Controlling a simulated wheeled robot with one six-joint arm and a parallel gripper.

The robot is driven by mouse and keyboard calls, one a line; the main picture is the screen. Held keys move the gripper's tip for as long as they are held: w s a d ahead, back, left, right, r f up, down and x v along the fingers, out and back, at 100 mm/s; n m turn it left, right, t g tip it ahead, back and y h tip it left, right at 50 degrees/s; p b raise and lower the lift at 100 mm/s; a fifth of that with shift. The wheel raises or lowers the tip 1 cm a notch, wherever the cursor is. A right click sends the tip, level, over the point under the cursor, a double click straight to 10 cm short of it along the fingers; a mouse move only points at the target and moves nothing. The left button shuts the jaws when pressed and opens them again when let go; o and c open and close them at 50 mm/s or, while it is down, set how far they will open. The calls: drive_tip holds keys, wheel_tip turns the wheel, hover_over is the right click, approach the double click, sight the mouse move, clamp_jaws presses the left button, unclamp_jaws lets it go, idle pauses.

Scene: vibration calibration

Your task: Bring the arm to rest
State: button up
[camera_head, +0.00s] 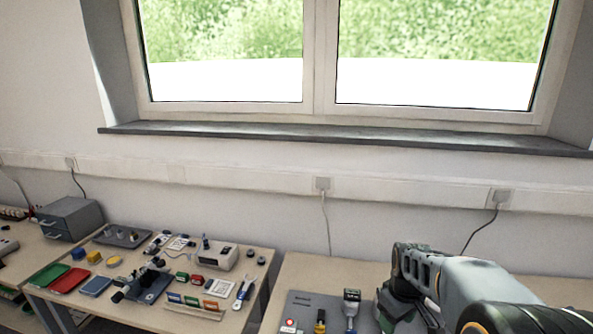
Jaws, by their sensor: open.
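My arm (470,282) reaches in from the lower right corner, over the right-hand table. Its grey link runs left to a darker, slotted wrist part (408,264). I cannot make out the gripper's fingers; the arm's own parts and the lower picture edge hide what lies beyond the wrist. A dark part below the wrist, near the table, is too unclear to name.
The left table (225,322) is crowded with trays and small devices. A wall duct (260,181) and window sill (330,137) are behind.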

drive_tip(key=s+a+r+m+t+p, duration=0.3)
drive_tip(key=s+a+r+m, duration=0.2)
drive_tip(key=s+a+r, duration=0.2)
drive_tip(key=s+r, duration=0.2)
drive_tip(key=s, duration=0.2)
drive_tip(key=shift+s+a+r+p, duration=0.25)
drive_tip(key=shift+a+r+p, duration=0.05)
drive_tip(key=shift+a+p, duration=0.1)
idle(1.3)
